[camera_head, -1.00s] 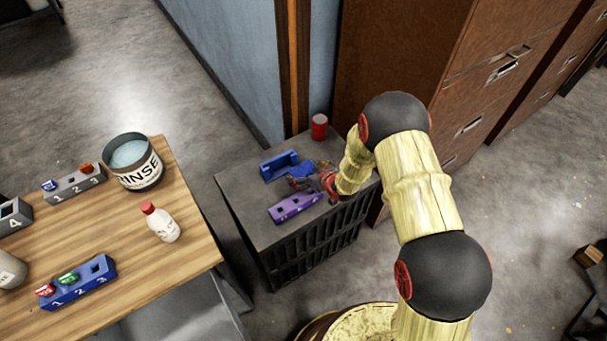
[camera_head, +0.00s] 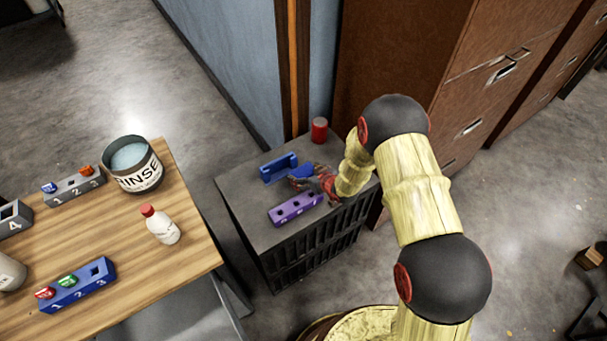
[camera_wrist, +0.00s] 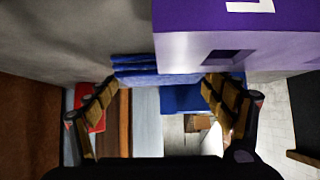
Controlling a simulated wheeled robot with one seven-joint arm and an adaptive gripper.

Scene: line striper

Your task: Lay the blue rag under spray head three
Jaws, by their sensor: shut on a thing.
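The blue rag (camera_head: 302,171) is at my gripper (camera_head: 314,181) over the dark cabinet top, partly hidden by the fingers in the head view. In the wrist view, folded blue cloth (camera_wrist: 182,97) shows between the two fingers of my gripper (camera_wrist: 160,98), which is shut on it. I cannot tell whether the rag touches the cabinet top. A purple block (camera_head: 296,207) with dark holes lies just in front of the gripper; it also fills the top right of the wrist view (camera_wrist: 285,45). No spray head labelled three can be made out with certainty.
A blue U-shaped holder (camera_head: 275,174) and a red can (camera_head: 319,130) stand on the cabinet (camera_head: 243,208). The wooden table (camera_head: 150,260) at left holds a rinse bucket (camera_head: 150,179), a red-capped bottle (camera_head: 160,226), a grey numbered block (camera_head: 77,188) and a blue numbered block (camera_head: 100,285).

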